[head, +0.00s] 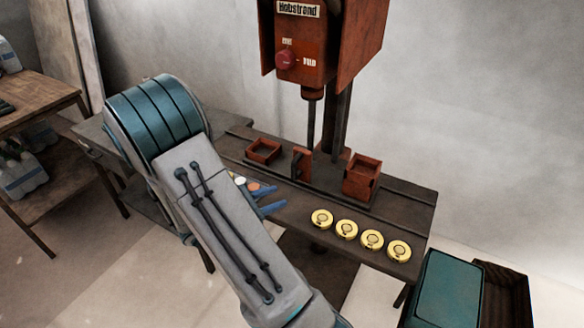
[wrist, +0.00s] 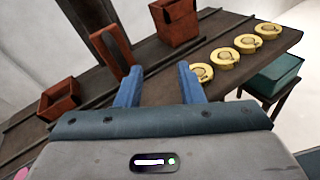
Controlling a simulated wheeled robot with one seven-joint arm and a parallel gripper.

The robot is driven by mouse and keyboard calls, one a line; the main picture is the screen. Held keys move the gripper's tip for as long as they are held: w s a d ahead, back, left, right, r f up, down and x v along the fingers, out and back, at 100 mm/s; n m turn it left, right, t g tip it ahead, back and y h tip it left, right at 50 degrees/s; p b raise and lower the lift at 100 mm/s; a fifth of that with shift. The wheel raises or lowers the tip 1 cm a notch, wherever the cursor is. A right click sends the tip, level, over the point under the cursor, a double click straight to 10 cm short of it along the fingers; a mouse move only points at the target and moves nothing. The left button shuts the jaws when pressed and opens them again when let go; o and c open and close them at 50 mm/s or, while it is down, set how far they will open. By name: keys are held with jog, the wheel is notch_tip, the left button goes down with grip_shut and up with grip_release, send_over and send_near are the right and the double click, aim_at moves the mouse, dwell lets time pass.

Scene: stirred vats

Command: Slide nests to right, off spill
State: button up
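Three rust-red holders that may be the nests stand along the back of the dark bench: a low open tray (head: 263,151), an upright bracket (head: 301,164) and a taller box (head: 363,178). The wrist view shows the same tray (wrist: 58,98), bracket (wrist: 118,48) and box (wrist: 176,22). My gripper (head: 278,197) is low over the bench, in front of the bracket. In the wrist view its blue fingers (wrist: 158,78) are apart with only bench between them. I cannot make out a spill; my arm hides part of the bench's left.
Several yellow discs (head: 347,229) sit in a row at the bench's (head: 415,215) front right. A rust-red machine (head: 305,60) and its post rise behind. White and orange round pieces (head: 254,186) lie beside my arm. A teal-topped box (head: 446,285) stands right of the bench.

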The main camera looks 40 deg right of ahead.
aim_at(294, 176)
jog(key=w+f+n+t+h, duration=0.2)
jog(key=w+f+n+t, duration=0.1)
jog(key=w+n+t, duration=0.15)
jog(key=shift+n, duration=0.25)
jog(key=p+x, duration=0.3)
jog(key=x, duration=1)
jog(key=shift+w+d+f, duration=0.1)
jog(key=shift+w+d, duration=0.05)
jog(key=shift+d, duration=0.1)
jog(key=shift+c, duration=0.2)
grip_shut()
